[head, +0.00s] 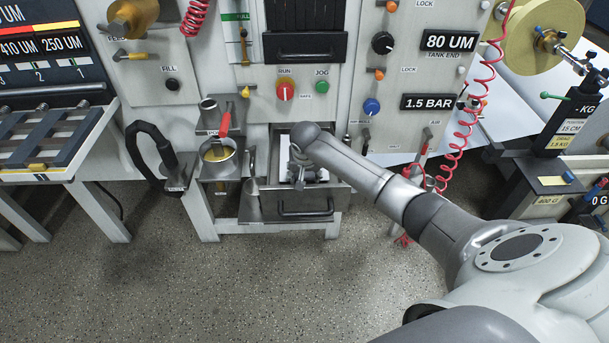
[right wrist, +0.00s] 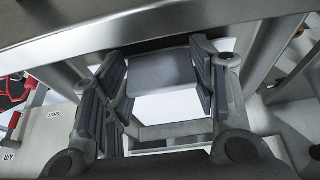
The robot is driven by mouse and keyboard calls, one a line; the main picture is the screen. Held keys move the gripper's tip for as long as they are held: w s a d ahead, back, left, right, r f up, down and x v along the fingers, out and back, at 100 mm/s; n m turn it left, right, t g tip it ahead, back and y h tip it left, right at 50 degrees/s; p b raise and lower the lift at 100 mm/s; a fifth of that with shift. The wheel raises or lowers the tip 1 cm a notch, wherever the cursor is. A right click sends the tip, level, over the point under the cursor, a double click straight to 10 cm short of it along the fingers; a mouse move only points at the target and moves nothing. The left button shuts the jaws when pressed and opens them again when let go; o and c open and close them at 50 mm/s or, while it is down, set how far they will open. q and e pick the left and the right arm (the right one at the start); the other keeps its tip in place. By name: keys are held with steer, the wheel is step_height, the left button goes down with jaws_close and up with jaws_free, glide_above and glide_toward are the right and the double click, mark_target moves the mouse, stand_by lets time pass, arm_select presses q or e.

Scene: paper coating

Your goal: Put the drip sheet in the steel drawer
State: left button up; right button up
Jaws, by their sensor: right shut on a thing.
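The steel drawer (head: 288,221) is pulled out under the middle of the machine, its bar handle facing me. My right gripper (head: 300,180) reaches down into the drawer's opening, and my arm hides part of it. A white sheet, which looks like the drip sheet (head: 317,174), shows around the gripper inside the drawer. In the right wrist view my fingers (right wrist: 158,95) are on both sides of a grey block, with the white drip sheet (right wrist: 180,106) just beyond. How the block joins the sheet is not clear. My left gripper is not in view.
A cup of yellow liquid (head: 217,160) with a red-handled tool stands left of the drawer. A red coiled cord (head: 463,135) hangs at right. The speckled floor (head: 200,290) in front is clear.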

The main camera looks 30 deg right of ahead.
steer(key=shift+f, duration=0.55)
steer(key=o, duration=1)
steer(key=p+v, duration=0.1)
steer(key=v, duration=1.1)
steer(key=shift+w+r, duration=0.1)
